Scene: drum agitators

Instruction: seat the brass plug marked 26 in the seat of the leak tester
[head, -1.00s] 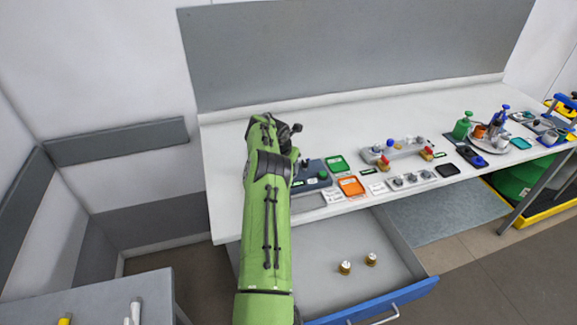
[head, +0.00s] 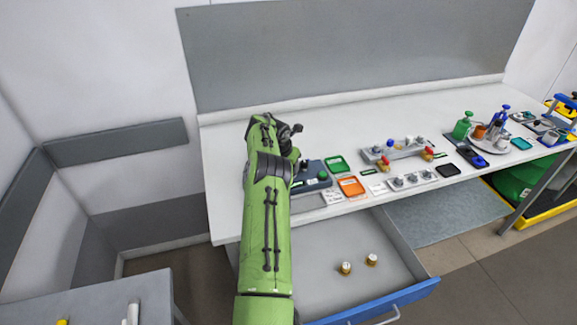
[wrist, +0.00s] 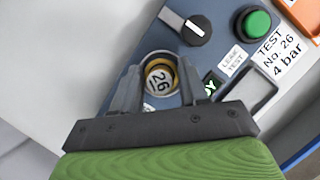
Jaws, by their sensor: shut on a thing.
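In the wrist view my gripper (wrist: 160,90) is shut on the brass plug (wrist: 160,78), whose white top reads 26. The plug is within the round seat (wrist: 144,60) of the leak tester (wrist: 118,98), with the seat's pale rim showing around it. How deep the plug sits I cannot tell. The tester is a blue-grey box with a black knob (wrist: 185,25) and a green button (wrist: 256,22). In the head view my arm hides the gripper, the plug and most of the leak tester (head: 312,186).
A label (wrist: 277,52) beside the tester reads TEST No. 26, 4 bar. Two other brass plugs (head: 346,268) (head: 371,259) stand in the open drawer (head: 335,238). Green (head: 336,163) and orange (head: 351,187) trays lie right of the tester. A valve manifold (head: 400,150) stands further right.

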